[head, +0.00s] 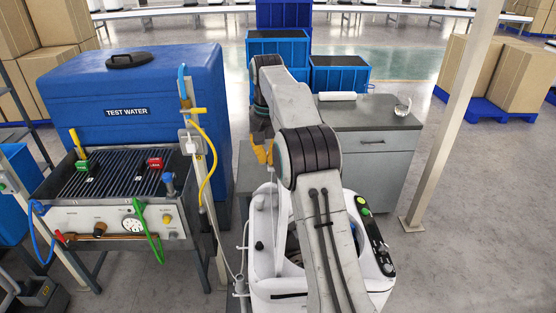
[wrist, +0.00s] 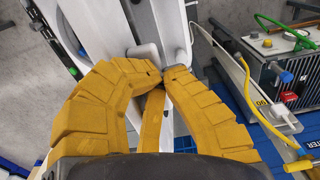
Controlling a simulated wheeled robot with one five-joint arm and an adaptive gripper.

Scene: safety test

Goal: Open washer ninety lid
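No part that I can identify for certain as the washer ninety lid shows. A blue tank (head: 140,90) marked TEST WATER, with a black cap (head: 129,60) on top, stands at left in the head view. In front of it is a test bench (head: 120,180) with dark slats, a gauge and hoses; it also shows at upper right in the wrist view (wrist: 285,68). A small yellow tag (wrist: 262,103) is beside it. My gripper (head: 262,154) is left of my arm, apart from the bench. In the wrist view its yellow fingertips (wrist: 166,73) meet, with nothing visible between them.
A grey cabinet (head: 375,150) with a small clear round item (head: 402,107) stands right of my arm. Blue crates (head: 278,52) are behind. A pale post (head: 455,110) stands at right. A yellow hose (head: 212,160) hangs at the bench's right side.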

